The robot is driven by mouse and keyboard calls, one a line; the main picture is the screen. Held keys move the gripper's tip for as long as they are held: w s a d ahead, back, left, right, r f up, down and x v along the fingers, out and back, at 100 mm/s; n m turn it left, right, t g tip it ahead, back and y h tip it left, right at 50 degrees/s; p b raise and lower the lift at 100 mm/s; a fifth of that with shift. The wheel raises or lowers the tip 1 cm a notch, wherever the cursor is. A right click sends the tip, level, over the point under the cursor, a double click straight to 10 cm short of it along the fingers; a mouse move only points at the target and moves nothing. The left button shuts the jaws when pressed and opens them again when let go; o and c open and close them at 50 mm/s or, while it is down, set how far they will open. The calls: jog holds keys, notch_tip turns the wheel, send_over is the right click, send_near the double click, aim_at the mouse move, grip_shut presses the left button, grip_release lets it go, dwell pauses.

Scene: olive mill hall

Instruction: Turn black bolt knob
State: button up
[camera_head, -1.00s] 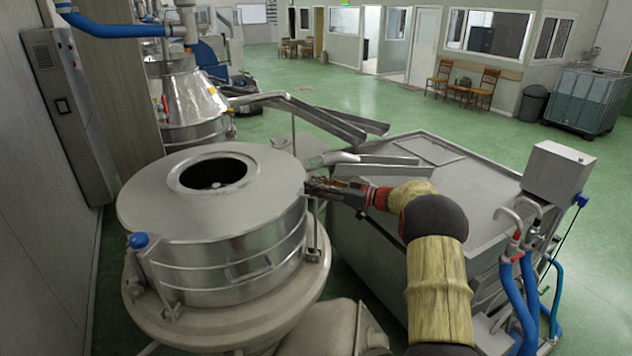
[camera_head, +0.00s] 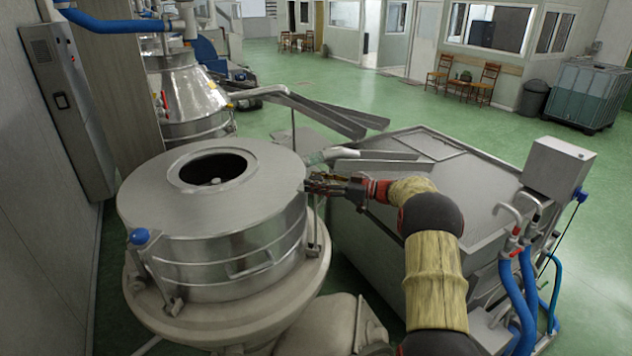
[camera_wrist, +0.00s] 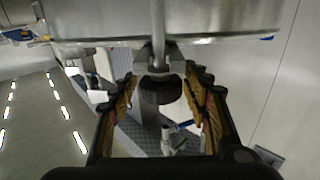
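The black bolt knob (camera_wrist: 160,94) is in the middle of the wrist view, below a metal bolt at the edge of the round steel vessel. My gripper (camera_wrist: 163,82) is open, with one finger on each side of the knob and visible gaps between. In the head view my gripper (camera_head: 316,184) is at the right side of the vessel (camera_head: 225,225), close to its upper rim. I cannot make out the knob in the head view.
A blue knob (camera_head: 139,237) sits on the vessel's left side. A large steel tank (camera_head: 470,195) stands to the right, under my arm. Metal chutes (camera_head: 325,115) lie behind. A control box (camera_head: 557,172) and blue hoses (camera_head: 515,290) are at the right. Open green floor lies beyond.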

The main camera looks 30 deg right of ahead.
jog(key=shift+o, duration=0.6)
jog(key=shift+r, duration=0.1)
jog(key=shift+s, duration=0.1)
jog(key=v, duration=1.2)
jog(key=shift+c, duration=0.6)
